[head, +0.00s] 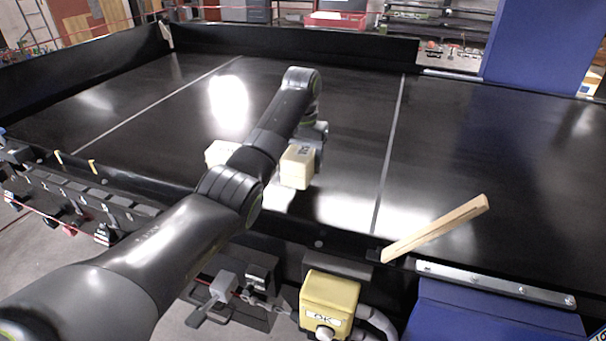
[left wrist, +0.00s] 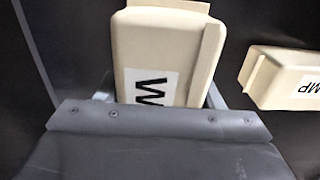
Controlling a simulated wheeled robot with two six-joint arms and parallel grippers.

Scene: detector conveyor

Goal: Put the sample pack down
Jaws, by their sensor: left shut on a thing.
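A cream box-shaped sample pack (head: 297,167) with a dark-lettered label is at the end of my left arm in the head view. In the left wrist view the pack (left wrist: 168,50) sits between the fingers of my left gripper (left wrist: 160,97), which is shut on it. A "W" shows on its white label. The pack is over the black belt (head: 345,140); I cannot tell whether its underside touches the belt. The gripper's fingers are mostly hidden in the head view. My right gripper is not in view.
A second cream pack (head: 219,153) lies on the belt, partly behind my arm; it also shows in the left wrist view (left wrist: 285,78). A wooden bar (head: 435,229) slants up at the near edge. A yellow "OK" button box (head: 331,292) is in front. The belt's right side is clear.

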